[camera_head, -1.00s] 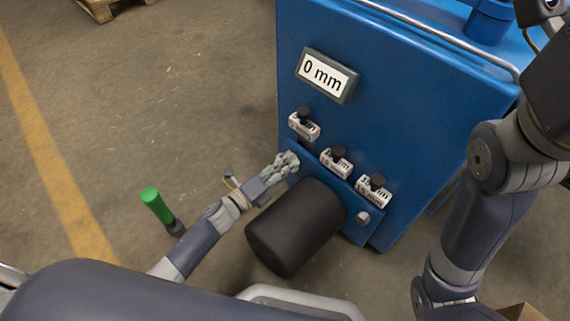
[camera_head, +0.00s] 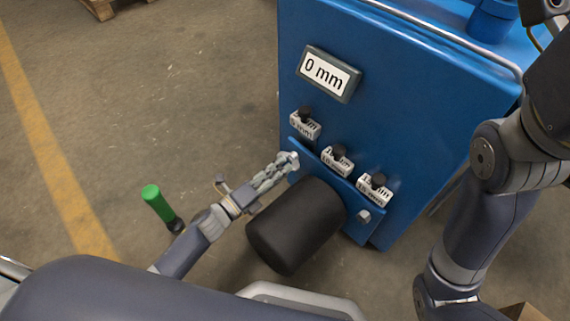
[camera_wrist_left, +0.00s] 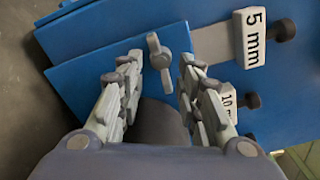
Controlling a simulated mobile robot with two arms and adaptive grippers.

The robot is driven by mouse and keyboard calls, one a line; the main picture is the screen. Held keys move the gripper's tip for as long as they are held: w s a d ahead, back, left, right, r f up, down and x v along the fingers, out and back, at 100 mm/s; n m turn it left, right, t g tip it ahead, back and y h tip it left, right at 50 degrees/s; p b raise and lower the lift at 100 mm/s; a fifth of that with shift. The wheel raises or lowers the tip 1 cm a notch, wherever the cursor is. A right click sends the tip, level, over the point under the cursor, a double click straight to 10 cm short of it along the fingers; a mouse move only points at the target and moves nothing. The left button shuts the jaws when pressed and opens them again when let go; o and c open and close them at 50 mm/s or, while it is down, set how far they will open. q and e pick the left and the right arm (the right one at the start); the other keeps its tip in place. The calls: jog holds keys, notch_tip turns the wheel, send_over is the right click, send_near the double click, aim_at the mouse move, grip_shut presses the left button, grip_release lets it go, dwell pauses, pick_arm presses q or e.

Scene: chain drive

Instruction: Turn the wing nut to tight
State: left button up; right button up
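The grey wing nut (camera_wrist_left: 159,62) sits on the blue plate (camera_wrist_left: 95,47) of the machine. In the left wrist view its wings run nearly upright, tilted slightly. My left gripper (camera_wrist_left: 161,66) is open, with one finger to each side of the wing nut and a visible gap on both sides. In the head view my left gripper (camera_head: 287,165) is at the plate's upper left end, with the wing nut (camera_head: 294,158) at its fingertips. My right gripper is out of view; only part of my right arm shows.
A black cylinder (camera_head: 295,226) juts out just below the gripper. Marked blocks with black knobs, including "5 mm" (camera_wrist_left: 251,38), stand along the plate. A grey knob (camera_head: 365,215) is at its right end. A display (camera_head: 328,74) reads 0 mm. A green handle (camera_head: 160,204) stands left of my arm.

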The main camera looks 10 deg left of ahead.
pick_arm(q)
jog(key=v, duration=0.8)
jog(key=shift+s+a, duration=0.2)
jog(key=shift+s, duration=0.1)
